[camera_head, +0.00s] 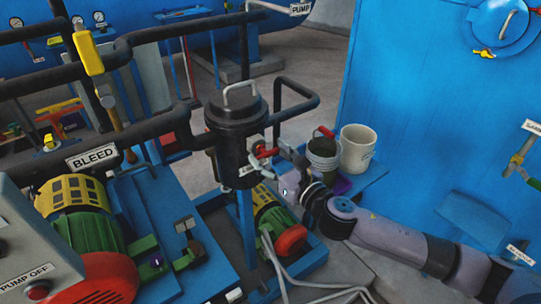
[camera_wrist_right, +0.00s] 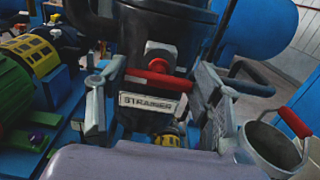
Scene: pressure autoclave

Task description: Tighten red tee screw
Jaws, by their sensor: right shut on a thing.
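The red tee screw (camera_head: 266,153) sticks out from the side of the black strainer vessel (camera_head: 236,128). In the wrist view its red crossbar (camera_wrist_right: 157,80) lies level above the white STRAINER label (camera_wrist_right: 152,103). My right gripper (camera_head: 273,161) reaches in from the right. Its two fingers stand at either end of the crossbar in the wrist view (camera_wrist_right: 155,82), shut on it. The exact contact at the fingertips is hard to make out. My left gripper is not in view.
A pale bucket (camera_head: 357,149) and a dark bucket with a red handle (camera_head: 323,156) stand on a blue shelf right of the vessel, close to my right wrist. Black pipes (camera_head: 291,113) run around the vessel. A green and red pump (camera_head: 85,232) sits at left.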

